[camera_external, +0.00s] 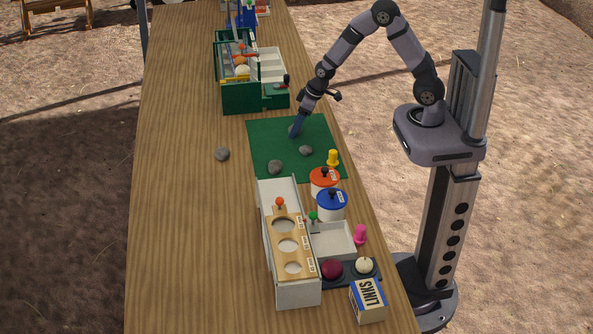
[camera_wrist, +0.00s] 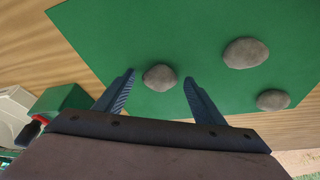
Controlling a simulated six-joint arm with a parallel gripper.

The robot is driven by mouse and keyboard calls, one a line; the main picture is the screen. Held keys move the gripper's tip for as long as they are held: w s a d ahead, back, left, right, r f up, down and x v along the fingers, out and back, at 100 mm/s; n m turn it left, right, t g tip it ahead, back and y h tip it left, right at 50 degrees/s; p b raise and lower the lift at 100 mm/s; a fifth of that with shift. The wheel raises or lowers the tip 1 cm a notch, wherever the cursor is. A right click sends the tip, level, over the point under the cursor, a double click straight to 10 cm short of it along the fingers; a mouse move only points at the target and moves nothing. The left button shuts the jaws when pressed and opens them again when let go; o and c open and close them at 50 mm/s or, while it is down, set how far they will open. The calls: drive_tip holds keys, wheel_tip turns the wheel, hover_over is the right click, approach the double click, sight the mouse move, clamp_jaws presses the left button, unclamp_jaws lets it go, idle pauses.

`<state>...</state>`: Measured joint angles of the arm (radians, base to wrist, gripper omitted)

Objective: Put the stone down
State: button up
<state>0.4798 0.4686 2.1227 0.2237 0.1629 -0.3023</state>
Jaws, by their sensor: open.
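A grey stone (camera_wrist: 160,78) appears to rest on the green mat (camera_wrist: 110,35). In the wrist view it sits between the tips of my open gripper (camera_wrist: 159,84), with a gap on both sides. In the external view my gripper (camera_external: 295,132) points down at the far part of the mat (camera_external: 265,135), and its fingers mostly hide this stone. Two other stones show on the mat, one (camera_external: 305,150) near its middle and a larger one (camera_external: 275,166) near its front edge. A further stone (camera_external: 221,153) lies on the bare wood left of the mat.
A green box (camera_external: 240,98) with compartments stands beyond the mat. Orange-lidded (camera_external: 324,180) and blue-lidded (camera_external: 331,204) jars, a yellow peg (camera_external: 333,157) and a white box with a holed wooden top (camera_external: 285,257) stand at the near side. The table's left side is mostly clear.

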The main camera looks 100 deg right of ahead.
drive_tip(key=v, duration=1.2)
drive_tip(key=s+a+f+n+g, duration=0.2)
drive_tip(key=s+a, duration=0.5)
drive_tip(key=a, duration=0.2)
drive_tip(key=s+a+f+n+g+y, duration=0.1)
drive_tip(key=s+a+f+n+g, duration=0.1)
drive_tip(key=s+a, duration=0.5)
drive_tip(key=shift+s+a+f+y, duration=0.2)
drive_tip(key=shift+a+y, duration=0.1)
drive_tip(key=shift+a, duration=0.85)
